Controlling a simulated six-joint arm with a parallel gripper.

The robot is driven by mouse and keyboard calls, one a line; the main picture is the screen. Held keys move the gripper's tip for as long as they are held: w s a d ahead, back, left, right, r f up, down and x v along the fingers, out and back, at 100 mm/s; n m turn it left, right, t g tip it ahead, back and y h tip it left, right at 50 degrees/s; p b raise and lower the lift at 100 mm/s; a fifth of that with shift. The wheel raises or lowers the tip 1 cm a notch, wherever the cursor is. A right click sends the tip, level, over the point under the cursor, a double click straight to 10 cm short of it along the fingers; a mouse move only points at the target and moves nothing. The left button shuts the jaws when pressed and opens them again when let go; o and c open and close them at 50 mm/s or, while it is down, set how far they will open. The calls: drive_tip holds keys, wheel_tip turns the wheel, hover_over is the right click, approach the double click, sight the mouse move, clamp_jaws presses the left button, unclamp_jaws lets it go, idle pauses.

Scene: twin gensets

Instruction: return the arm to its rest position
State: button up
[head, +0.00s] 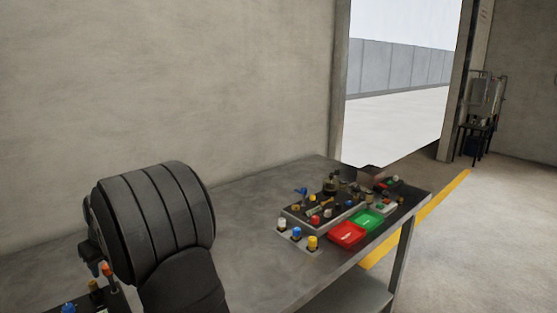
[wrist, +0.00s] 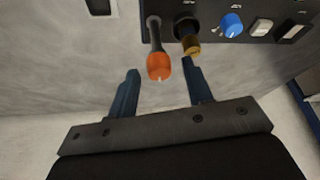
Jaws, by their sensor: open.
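My gripper (wrist: 165,72) is open in the wrist view, with its two dark blue fingers apart. An orange-tipped lever (wrist: 158,66) on a dark control panel (wrist: 213,36) appears between the fingertips. I see clear gaps on both sides of it, but cannot tell how far the fingers are from it in depth. In the head view my arm (head: 155,225) fills the lower left, and it hides most of the nearer panel and my gripper's fingers.
The panel also has a brass-coloured knob (wrist: 191,45), a blue knob (wrist: 231,24) and white switches (wrist: 262,27). A grey bench (head: 245,235) runs along the wall. A second panel (head: 323,211), a red tray (head: 346,234) and a green tray (head: 368,221) occupy its far end. The bench's middle is clear.

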drive_tip(key=n+g, duration=0.1)
drive_tip(key=n, duration=0.1)
drive_tip(key=n+g, duration=0.1)
drive_tip(key=n, duration=0.1)
drive_tip(key=shift+w+n+y, duration=0.15)
drive_tip(key=shift+n+y, duration=0.15)
drive_tip(key=shift+n, duration=0.1)
drive_tip(key=shift+w+n+g, duration=0.1)
drive_tip(key=shift+n+g, duration=0.6)
drive_tip(key=shift+n, duration=1.3)
